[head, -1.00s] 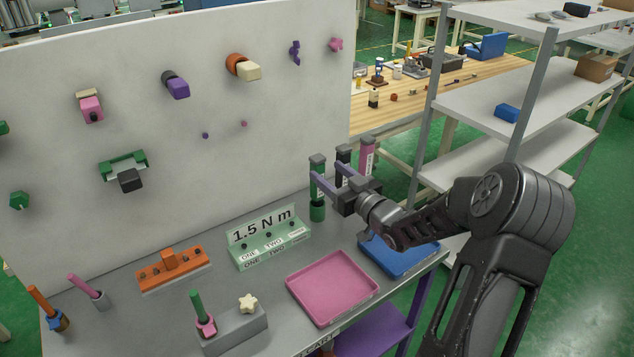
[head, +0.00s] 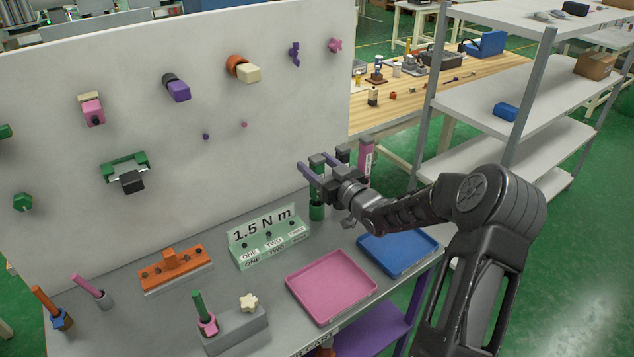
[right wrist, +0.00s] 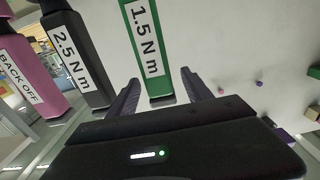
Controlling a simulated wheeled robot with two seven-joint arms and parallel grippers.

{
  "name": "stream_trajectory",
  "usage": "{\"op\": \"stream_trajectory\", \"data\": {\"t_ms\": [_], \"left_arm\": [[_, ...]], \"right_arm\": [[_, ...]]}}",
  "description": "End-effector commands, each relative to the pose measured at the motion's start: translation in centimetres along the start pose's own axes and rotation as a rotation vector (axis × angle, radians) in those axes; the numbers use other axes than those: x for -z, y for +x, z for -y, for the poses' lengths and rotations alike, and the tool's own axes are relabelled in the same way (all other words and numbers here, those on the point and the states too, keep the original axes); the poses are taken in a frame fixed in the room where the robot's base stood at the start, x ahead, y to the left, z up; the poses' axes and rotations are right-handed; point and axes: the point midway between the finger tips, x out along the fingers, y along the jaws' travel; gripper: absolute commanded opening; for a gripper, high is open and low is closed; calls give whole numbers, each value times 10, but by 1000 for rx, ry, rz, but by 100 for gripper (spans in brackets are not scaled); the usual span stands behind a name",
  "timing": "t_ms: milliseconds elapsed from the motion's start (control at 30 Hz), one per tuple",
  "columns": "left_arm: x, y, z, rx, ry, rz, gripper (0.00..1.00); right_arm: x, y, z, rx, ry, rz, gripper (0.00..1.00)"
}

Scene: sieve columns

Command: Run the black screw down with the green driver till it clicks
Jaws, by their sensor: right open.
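The green driver (head: 317,212) hangs upright beside the board, partly hidden by my gripper in the head view. In the right wrist view the green driver (right wrist: 145,45) carries a "1.5 N m" label and stands between the two fingers, with a gap visible on both sides. My right gripper (head: 315,160) is open around it. My left gripper is out of view.
A black 2.5 N m driver (right wrist: 75,50) and a pink BACK OFF driver (right wrist: 30,70) hang next to the green one. A pink tray (head: 332,287) and a blue tray (head: 398,252) lie on the table. An orange block (head: 172,268) sits left of the sign.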

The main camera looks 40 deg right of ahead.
Motion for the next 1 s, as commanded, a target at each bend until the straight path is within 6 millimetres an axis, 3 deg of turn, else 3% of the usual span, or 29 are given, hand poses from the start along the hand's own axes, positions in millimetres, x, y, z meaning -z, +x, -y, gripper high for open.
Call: {"op": "stream_trajectory", "data": {"t_ms": [400,1000], "left_arm": [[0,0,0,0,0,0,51],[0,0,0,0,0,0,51]], "right_arm": [[0,0,0,0,0,0,57],[0,0,0,0,0,0,8]]}}
